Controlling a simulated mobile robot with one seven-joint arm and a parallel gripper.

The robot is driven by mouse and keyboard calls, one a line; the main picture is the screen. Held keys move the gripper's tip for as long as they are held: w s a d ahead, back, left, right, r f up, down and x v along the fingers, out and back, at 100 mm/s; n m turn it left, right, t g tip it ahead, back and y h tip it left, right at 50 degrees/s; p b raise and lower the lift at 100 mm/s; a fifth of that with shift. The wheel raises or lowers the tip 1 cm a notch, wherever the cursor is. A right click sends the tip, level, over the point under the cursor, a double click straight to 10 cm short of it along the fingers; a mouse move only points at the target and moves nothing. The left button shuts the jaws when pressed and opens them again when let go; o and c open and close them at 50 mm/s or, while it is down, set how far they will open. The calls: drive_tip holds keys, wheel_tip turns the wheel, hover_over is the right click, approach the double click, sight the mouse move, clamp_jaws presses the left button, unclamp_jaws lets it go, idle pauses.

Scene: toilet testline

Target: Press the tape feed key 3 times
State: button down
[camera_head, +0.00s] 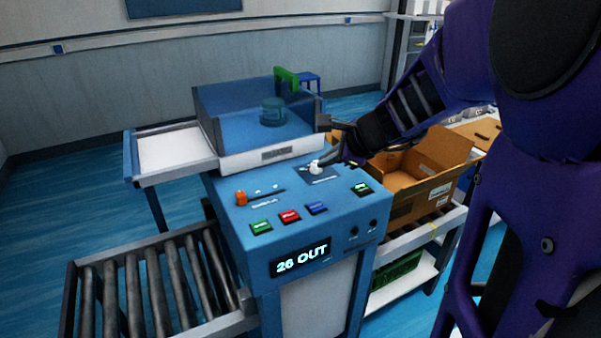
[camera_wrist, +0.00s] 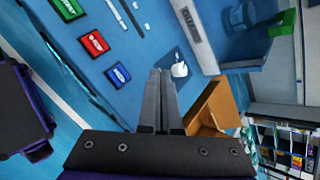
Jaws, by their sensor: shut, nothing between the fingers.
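The blue machine panel (camera_head: 290,205) carries a green key (camera_head: 261,228), a red key (camera_head: 290,216) and a blue key (camera_head: 317,208) in a row. A small dark key with a lit green face (camera_head: 362,189) sits further right. The labels are too small to read, so I cannot tell which is the tape feed key. The wrist view shows the green key (camera_wrist: 68,8), red key (camera_wrist: 93,43) and blue key (camera_wrist: 118,75) left of my gripper (camera_wrist: 161,74). My gripper (camera_head: 338,161) is shut and empty over the panel's right rear, close to a white knob (camera_head: 316,168).
The display (camera_head: 301,259) reads "26 OUT". An orange knob (camera_head: 241,198) stands on the panel's left. A clear blue cover (camera_head: 240,115) rises behind it. An open cardboard box (camera_head: 425,170) is close on the right. A roller conveyor (camera_head: 150,285) lies left.

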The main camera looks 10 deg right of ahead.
sight(320, 208)
drive_tip(key=shift+s+a+y, duration=0.2)
drive_tip(key=shift+a+y, duration=0.2)
drive_tip(key=shift+a, duration=0.1)
drive_tip(key=shift+f, duration=0.1)
wheel_tip(320, 208, down, 9)
drive_tip(key=b, duration=0.8)
drive_tip(key=shift+r, duration=0.2)
idle(1.4)
drive_tip(key=shift+f+b, duration=0.45)
drive_tip(key=shift+f, duration=0.35)
idle(0.7)
drive_tip(key=shift+r, duration=0.1)
drive_tip(key=shift+r+p, duration=0.7)
